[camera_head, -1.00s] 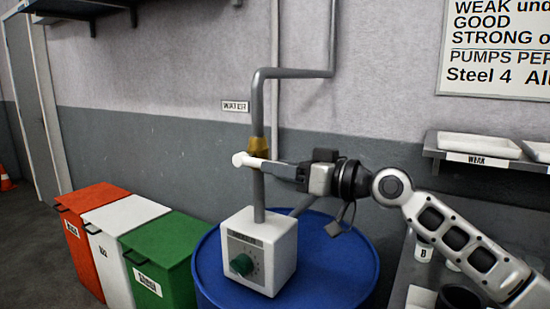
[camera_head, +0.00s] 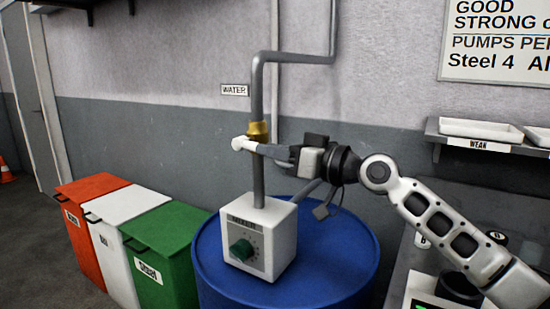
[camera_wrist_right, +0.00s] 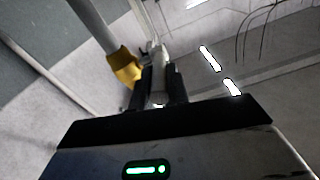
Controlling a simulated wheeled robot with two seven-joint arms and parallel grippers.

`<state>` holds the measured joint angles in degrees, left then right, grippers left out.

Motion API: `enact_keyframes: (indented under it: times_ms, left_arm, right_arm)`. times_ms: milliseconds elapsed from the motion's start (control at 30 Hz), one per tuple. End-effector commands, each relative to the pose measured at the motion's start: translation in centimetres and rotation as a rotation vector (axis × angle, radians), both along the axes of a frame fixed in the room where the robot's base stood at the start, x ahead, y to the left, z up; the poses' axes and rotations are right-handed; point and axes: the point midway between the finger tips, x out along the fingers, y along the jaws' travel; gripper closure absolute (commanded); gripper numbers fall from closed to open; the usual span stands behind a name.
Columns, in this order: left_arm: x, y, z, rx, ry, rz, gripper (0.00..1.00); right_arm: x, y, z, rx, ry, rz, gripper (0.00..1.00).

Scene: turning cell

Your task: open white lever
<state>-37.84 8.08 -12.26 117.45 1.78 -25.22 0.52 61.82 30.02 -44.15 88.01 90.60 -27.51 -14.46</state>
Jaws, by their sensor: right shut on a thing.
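The white lever (camera_head: 241,144) sits on the grey vertical pipe at the brass valve (camera_head: 257,129), under the WATER sign. Its rounded white end sticks out to the left of the pipe. My right gripper (camera_head: 268,150) comes in from the right and is shut on the lever. In the right wrist view the lever (camera_wrist_right: 157,62) lies between the two dark fingers (camera_wrist_right: 160,88), beside the brass valve (camera_wrist_right: 124,68). The fingers hide part of the lever. My left gripper is not in view.
Below stands a white mixer box (camera_head: 265,264) with a green knob, on a blue drum (camera_head: 340,262). Red (camera_head: 92,187), white (camera_head: 128,204) and green (camera_head: 165,229) bins stand at left. A shelf with white trays (camera_head: 480,130) is at right.

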Motion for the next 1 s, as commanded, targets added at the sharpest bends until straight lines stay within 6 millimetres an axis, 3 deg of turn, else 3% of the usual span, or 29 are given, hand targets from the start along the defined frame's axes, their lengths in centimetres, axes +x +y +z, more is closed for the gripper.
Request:
enact_keyframes:
  times_ms: [33, 300, 867, 1000]
  left_arm:
    - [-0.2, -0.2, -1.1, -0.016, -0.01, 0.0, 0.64]
    - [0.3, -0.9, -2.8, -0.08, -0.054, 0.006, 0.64]
    - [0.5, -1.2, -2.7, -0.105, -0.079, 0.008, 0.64]
    - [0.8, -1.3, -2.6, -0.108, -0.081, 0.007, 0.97]
  right_arm:
    - [0.0, 0.1, -1.2, 0.025, -0.017, 0.002, 1.0]
    - [0.0, 0.2, -2.0, 0.122, -0.087, 0.001, 1.0]
    - [0.1, 0.1, -1.6, 0.168, -0.121, 0.0, 1.0]
    - [0.1, 0.1, -1.6, 0.168, -0.121, -0.001, 1.0]
